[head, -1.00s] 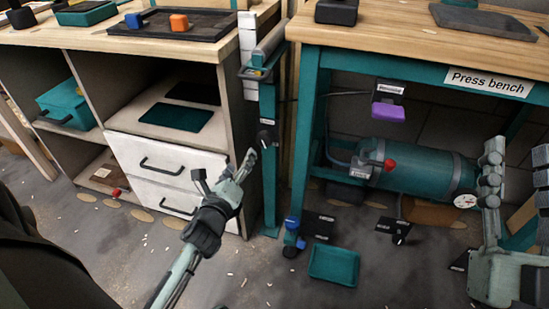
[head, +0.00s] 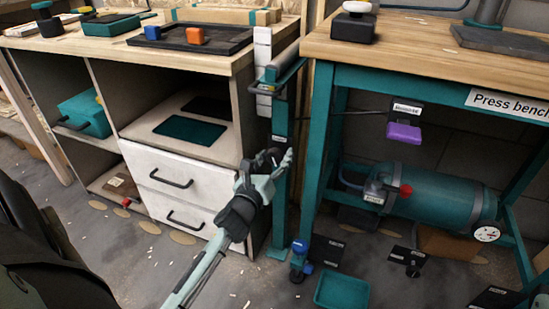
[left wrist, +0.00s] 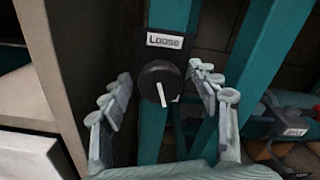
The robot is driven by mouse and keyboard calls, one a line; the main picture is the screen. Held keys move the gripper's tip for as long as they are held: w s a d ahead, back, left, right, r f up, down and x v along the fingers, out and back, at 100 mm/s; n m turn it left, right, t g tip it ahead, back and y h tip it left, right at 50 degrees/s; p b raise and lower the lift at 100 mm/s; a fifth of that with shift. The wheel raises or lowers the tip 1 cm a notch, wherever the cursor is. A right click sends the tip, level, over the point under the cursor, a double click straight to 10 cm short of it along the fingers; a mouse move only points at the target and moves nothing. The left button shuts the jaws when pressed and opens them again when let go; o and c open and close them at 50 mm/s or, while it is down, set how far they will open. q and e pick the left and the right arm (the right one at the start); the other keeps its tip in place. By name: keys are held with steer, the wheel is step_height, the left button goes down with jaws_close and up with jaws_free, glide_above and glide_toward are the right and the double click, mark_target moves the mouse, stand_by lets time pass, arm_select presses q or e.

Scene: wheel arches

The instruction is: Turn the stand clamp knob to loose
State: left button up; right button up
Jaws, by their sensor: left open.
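The stand clamp knob (left wrist: 160,84) is a round black disc on a dark plate on the teal stand post (head: 281,120). A white "Loose" label (left wrist: 165,40) sits above it. The knob's white pointer line runs down and slightly right, away from the label. My left gripper (head: 273,160) is open in front of the post. In the left wrist view its fingers (left wrist: 162,92) stand on either side of the knob, with gaps visible. In the head view the fingers partly hide the knob. My right gripper is not in view.
A drawer cabinet (head: 181,180) stands left of the post. The press bench's teal leg (head: 318,150) is close on the right, with a teal tank (head: 435,195) beneath the bench. A teal tray (head: 342,291) and small black items lie on the floor.

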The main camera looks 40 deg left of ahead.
arm_select(q)
steer(key=shift+c, duration=0.4)
steer(key=c, duration=1.1)
